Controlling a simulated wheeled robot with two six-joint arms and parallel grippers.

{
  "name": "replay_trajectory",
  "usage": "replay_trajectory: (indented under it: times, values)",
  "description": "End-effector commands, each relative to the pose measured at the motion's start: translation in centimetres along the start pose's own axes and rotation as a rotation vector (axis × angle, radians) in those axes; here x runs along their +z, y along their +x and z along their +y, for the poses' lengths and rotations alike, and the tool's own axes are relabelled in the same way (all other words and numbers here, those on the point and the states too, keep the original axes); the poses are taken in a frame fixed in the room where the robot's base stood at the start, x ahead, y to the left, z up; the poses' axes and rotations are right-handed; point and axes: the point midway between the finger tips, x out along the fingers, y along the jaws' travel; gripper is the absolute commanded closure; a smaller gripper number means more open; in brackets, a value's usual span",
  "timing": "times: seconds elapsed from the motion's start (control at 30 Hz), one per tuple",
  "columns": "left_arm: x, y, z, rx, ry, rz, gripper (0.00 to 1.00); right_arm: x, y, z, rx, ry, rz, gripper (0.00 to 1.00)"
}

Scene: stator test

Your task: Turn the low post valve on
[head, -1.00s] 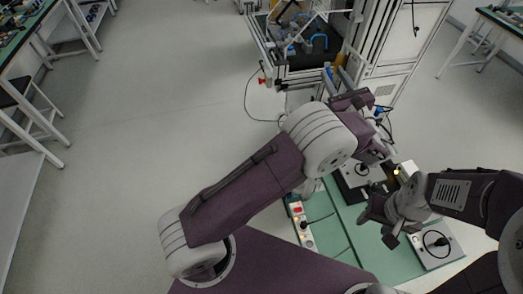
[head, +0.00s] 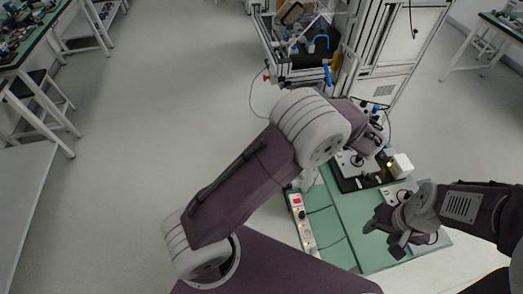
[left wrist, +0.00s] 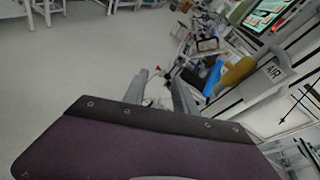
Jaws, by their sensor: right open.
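A small blue handle (head: 328,75), seemingly a valve lever, shows on the metal frame at the back centre. A blue piece there also shows in the left wrist view (left wrist: 212,78), right of and beyond my left gripper. I cannot tell which valve it is or its setting. My left gripper (left wrist: 160,92) has its two grey fingers apart with nothing seen between them. In the head view my left arm reaches toward the frame and its fingertips are hidden. My right gripper (head: 384,241) is open and empty over the front right of the green bench.
The green bench (head: 328,225) holds a power strip (head: 302,222), a black fixture (head: 350,183) and a white box (head: 401,164). A yellow part (left wrist: 238,72) is beside the blue piece, near an AIR label (left wrist: 273,71). The floor (head: 170,110) to the left is clear.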

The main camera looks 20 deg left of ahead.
Motion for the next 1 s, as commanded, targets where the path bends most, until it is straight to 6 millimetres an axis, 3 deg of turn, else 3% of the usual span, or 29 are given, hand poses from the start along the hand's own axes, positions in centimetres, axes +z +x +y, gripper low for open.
replay_trajectory:
  times: [0.2, 0.47, 0.8, 1.0]
  values:
    - [-0.7, 1.3, 5.2, 0.155, -0.107, 0.125, 0.67, 0.0, -0.2, 0.0, 0.0, 0.0, 0.0, 0.5]
    - [-2.0, 1.4, 11.5, 0.357, -0.278, 0.268, 0.67, 0.0, -0.4, 0.0, 0.0, 0.0, 0.0, 0.5]
    - [-3.9, -1.1, 19.1, 0.658, -0.595, 0.427, 0.67, -0.1, -0.7, 0.0, 0.0, 0.0, 0.0, 0.5]
    - [-4.8, -2.8, 21.5, 0.787, -0.754, 0.476, 0.67, -0.1, -0.8, 0.0, 0.0, 0.0, 0.0, 0.5]
